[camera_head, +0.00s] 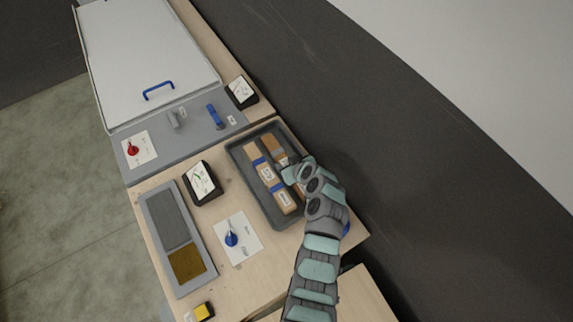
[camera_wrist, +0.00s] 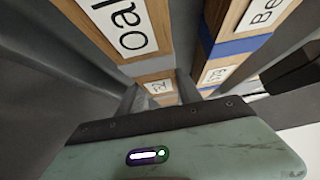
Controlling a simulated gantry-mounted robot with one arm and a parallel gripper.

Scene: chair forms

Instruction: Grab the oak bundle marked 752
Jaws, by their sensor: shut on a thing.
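The oak bundle (camera_wrist: 125,25) shows in the wrist view as a block of wood with a white label reading "oa" and a cut-off letter. A smaller tag (camera_wrist: 158,87) on it is partly hidden, so I cannot read its whole number. My gripper (camera_wrist: 157,98) is shut on this bundle, one finger on each side. In the head view the oak bundle (camera_head: 273,147) is the browner block at the right of a dark tray (camera_head: 237,156), and my gripper (camera_head: 292,172) covers part of it. I cannot tell whether it is lifted.
A paler bundle with blue bands (camera_head: 266,176) lies close beside it in the tray; its label starts "Be" in the wrist view (camera_wrist: 235,45). Black meters (camera_head: 202,183), a blue knob (camera_head: 231,239), and a two-part panel (camera_head: 177,240) stand left of the tray.

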